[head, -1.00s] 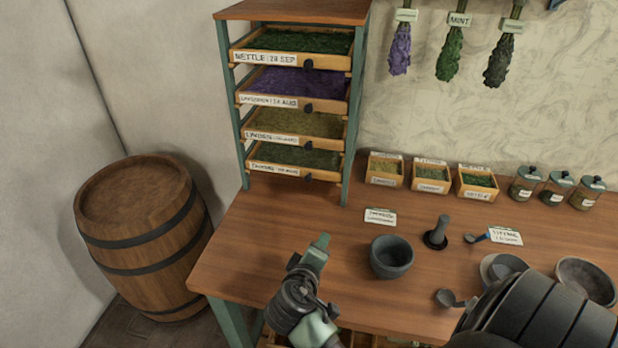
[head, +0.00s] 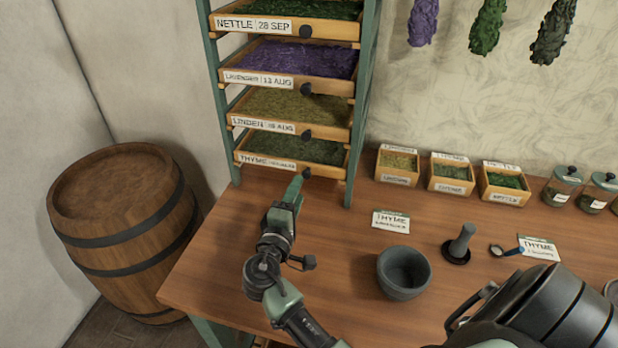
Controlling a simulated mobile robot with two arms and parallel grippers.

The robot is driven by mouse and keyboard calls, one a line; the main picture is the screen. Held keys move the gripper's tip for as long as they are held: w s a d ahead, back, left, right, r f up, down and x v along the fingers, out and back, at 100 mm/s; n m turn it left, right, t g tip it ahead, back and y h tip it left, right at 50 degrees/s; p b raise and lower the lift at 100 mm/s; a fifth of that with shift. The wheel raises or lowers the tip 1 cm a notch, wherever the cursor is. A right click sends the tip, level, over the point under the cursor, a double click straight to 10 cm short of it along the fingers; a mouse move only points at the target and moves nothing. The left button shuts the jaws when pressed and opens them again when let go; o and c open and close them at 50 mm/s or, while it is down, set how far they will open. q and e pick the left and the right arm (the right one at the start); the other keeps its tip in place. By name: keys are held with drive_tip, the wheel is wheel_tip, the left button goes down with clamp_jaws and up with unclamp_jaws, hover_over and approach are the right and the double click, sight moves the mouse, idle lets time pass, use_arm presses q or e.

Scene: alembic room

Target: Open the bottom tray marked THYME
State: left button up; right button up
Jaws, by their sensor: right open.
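The bottom tray marked THYME (head: 267,162) sits in the lowest slot of the drying rack, filled with dull green herb. Its front is level with the trays above, and it looks pushed in. A dark round knob (head: 306,173) is on its front, right of the label. My right gripper (head: 299,183) is open, its tips just below and in front of this knob. They are at or very near it; I cannot tell whether they touch it or straddle it. My left gripper is not in view.
Trays of linden (head: 264,126), lavender (head: 258,80) and nettle (head: 256,26) are stacked above. A barrel (head: 125,232) stands left of the table.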

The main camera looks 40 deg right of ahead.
sight(306, 176)
drive_tip(key=x, duration=0.2)
drive_tip(key=f+p+x, duration=0.1)
drive_tip(key=x, duration=0.5)
drive_tip(key=shift+w+d+f, duration=0.1)
drive_tip(key=shift+d+f, duration=0.05)
drive_tip(key=shift+f, duration=0.05)
drive_tip(key=shift+w+d+p, duration=0.25)
drive_tip(key=shift+d+p, duration=0.05)
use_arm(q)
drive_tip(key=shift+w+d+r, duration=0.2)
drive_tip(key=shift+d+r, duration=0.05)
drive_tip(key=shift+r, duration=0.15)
use_arm(e)
clamp_jaws()
idle(0.6)
